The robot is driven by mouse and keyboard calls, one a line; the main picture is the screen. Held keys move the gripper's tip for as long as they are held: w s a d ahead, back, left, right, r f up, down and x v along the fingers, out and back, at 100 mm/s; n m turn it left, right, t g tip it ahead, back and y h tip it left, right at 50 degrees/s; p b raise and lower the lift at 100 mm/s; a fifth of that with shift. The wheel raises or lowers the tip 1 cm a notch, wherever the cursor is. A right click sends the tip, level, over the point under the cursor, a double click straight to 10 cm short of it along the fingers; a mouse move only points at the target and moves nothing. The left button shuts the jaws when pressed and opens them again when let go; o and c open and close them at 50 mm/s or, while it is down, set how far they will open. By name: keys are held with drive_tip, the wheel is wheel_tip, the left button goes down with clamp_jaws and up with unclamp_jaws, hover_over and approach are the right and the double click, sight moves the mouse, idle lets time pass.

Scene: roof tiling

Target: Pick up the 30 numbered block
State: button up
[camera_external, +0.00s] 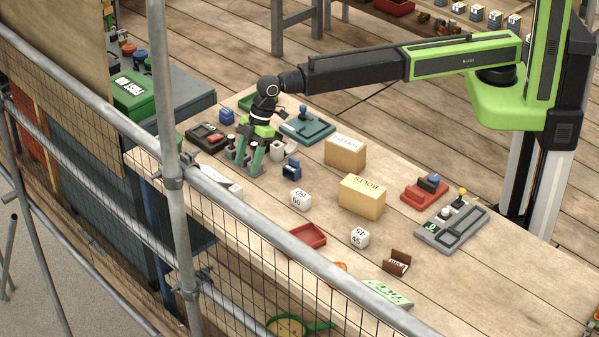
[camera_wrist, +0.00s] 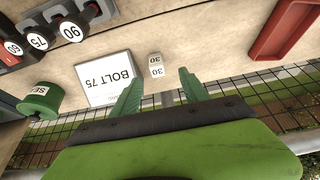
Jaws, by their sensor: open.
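The white block numbered 30 (camera_wrist: 156,68) stands on the table near its fenced edge in the wrist view, with 30 on two faces. In the external view a small white block (camera_external: 236,190) beside the railing seems to be the same one, but its number is not readable there.
Black knobs marked 60, 75 and 90 (camera_wrist: 40,38) and a green stamp (camera_wrist: 40,97) are farther left. A red tray (camera_wrist: 283,28) is at right. Blocks 60 (camera_external: 300,199) and 45 (camera_external: 360,238) stand apart. Mesh fencing borders the table.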

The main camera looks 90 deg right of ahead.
sight(237, 187)
drive_tip(key=b+x, duration=0.3)
drive_tip(key=x, duration=0.2)
drive_tip(key=shift+d, duration=0.1)
drive_tip(key=shift+w+f, duration=0.1)
drive_tip(key=shift+f, duration=0.1)
drive_tip(key=b+x, duration=0.5)
drive_tip(key=shift+w, duration=0.4)
drive_tip(key=shift+r, duration=0.15)
drive_tip(key=shift+c, duration=0.2)
clamp_jaws()
